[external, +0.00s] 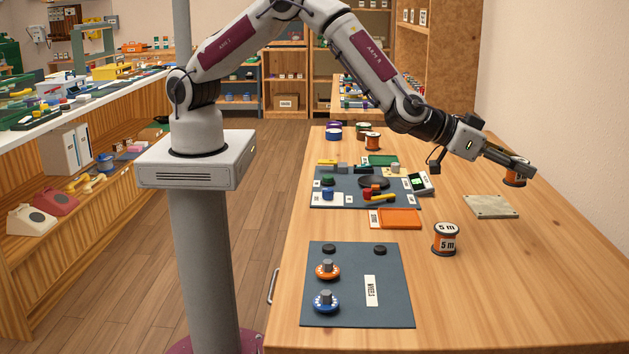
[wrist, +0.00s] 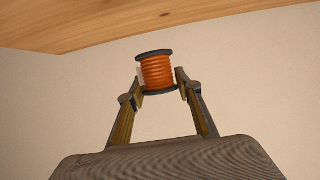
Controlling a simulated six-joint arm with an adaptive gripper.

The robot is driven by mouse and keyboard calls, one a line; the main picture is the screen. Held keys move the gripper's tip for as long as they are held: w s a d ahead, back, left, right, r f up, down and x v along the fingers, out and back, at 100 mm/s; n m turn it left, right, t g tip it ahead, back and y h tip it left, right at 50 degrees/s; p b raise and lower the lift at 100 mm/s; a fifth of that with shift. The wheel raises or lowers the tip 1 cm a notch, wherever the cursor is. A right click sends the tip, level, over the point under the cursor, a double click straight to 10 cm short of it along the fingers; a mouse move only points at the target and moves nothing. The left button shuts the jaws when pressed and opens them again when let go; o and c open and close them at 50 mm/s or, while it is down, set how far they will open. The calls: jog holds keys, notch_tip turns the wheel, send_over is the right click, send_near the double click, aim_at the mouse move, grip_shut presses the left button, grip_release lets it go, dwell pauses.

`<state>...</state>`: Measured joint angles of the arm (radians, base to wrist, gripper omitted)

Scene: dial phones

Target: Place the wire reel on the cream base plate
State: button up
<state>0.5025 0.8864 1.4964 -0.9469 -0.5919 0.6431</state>
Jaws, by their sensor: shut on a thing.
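An orange wire reel with dark end flanges (wrist: 157,72) is between the fingers of my gripper (wrist: 160,85) in the wrist view. In the external view my gripper (external: 515,163) is shut on this reel (external: 515,179), at the right of the bench and raised above it. The cream base plate (external: 491,207) lies flat and bare on the bench, below and a little left of the held reel. A second orange reel marked "5 m" (external: 446,239) stands upright on the bench, left of and nearer than the plate.
A grey mat (external: 340,287) with orange and blue dials lies at the front left. An orange tray (external: 400,218) and a second grey mat (external: 330,196) with phone parts lie behind it. More reels (external: 372,141) stand at the far end. The right front of the bench is clear.

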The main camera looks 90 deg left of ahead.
jog(key=a+n+y, duration=0.2)
jog(key=a, duration=0.9)
jog(key=shift+s, duration=0.1)
send_over(490, 204)
jog(key=shift+f, duration=3.1)
jog(key=shift+f, duration=1.85)
jog(key=shift+f, duration=0.1)
jog(key=o, duration=1.1)
jog(key=shift+o, duration=0.2)
